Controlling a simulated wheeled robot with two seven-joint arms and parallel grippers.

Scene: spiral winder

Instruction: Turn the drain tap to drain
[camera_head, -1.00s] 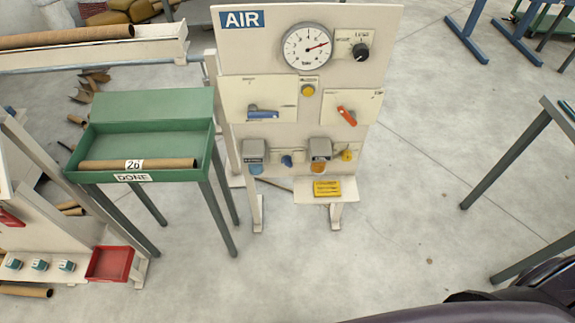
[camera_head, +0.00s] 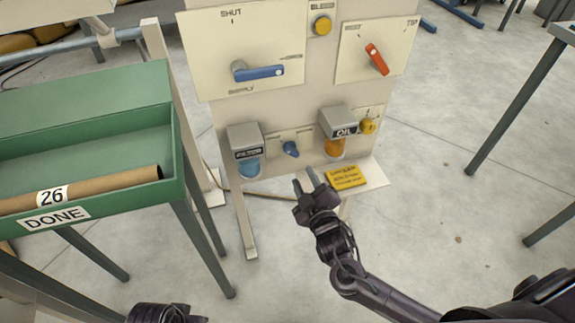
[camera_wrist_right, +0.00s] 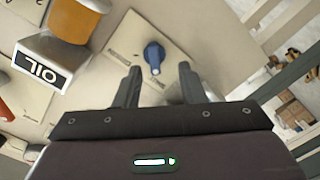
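The drain tap is a small blue knob (camera_head: 290,148) on a white plate low on the air panel, between the grey-capped blue bowl and the OIL unit. In the right wrist view the blue knob (camera_wrist_right: 154,56) shows just beyond the gap between my fingers. My right gripper (camera_head: 305,179) is open and empty, below and in front of the knob, apart from it. Its two fingers (camera_wrist_right: 159,72) stand apart in the wrist view. My left gripper (camera_head: 168,314) shows only in part at the bottom edge; its fingers are unclear.
The OIL unit (camera_head: 338,122) and a yellow knob (camera_head: 369,126) are to the right. A yellow block (camera_head: 346,178) sits on the low shelf. Above are a blue lever (camera_head: 260,73) and a red lever (camera_head: 377,60). The green DONE tray (camera_head: 178,190) stands left.

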